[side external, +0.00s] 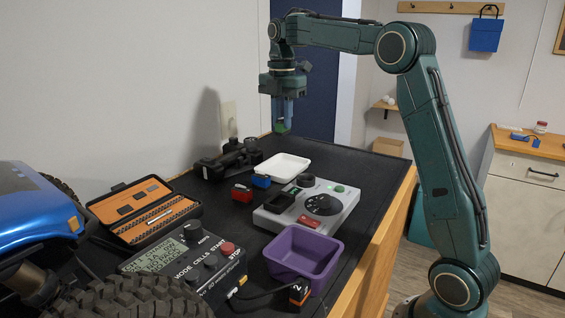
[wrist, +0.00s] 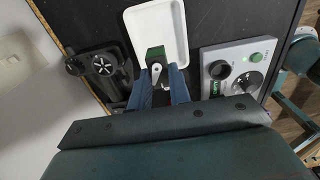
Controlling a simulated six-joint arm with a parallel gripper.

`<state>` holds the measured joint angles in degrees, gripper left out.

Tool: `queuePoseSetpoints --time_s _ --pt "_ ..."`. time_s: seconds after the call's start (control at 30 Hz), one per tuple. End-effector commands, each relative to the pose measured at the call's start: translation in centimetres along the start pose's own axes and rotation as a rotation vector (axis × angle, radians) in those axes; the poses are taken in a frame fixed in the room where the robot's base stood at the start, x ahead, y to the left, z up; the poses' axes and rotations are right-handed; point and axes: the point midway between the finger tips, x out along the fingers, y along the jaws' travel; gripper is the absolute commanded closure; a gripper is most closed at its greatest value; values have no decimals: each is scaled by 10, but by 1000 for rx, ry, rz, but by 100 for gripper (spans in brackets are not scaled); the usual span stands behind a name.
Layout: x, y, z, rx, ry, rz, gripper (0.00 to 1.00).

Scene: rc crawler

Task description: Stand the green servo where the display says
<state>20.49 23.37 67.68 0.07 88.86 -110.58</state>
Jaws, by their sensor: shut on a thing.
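My gripper (side external: 283,118) is shut on the green servo (side external: 281,127) and holds it in the air above the back of the bench. In the wrist view, the green servo (wrist: 155,54) shows between the blue fingertips (wrist: 158,78), with a pale horn on its near side. It appears over the near part of the white tray (wrist: 180,20). A grey console (side external: 345,207) with a black dial, a dark pocket and a green button lies right of centre.
A red block (side external: 242,192) and a blue block (side external: 261,181) lie near the white tray (side external: 283,167). A purple bin (side external: 303,254) stands in front of the console. An orange-lined case (side external: 143,209), a black device (side external: 227,160) and a blue crawler (side external: 38,210) occupy the left.

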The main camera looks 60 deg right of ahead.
Motion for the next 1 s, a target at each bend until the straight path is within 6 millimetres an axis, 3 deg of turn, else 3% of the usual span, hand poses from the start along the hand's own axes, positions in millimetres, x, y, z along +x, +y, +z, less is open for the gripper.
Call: queuePoseSetpoints --time_s 0.33,0.77,1.0 --pt "54 -1 0 0 2 -3 100" --pt "69 0 0 1 1 -1 100" --pt "93 -1 0 1 1 -3 100"
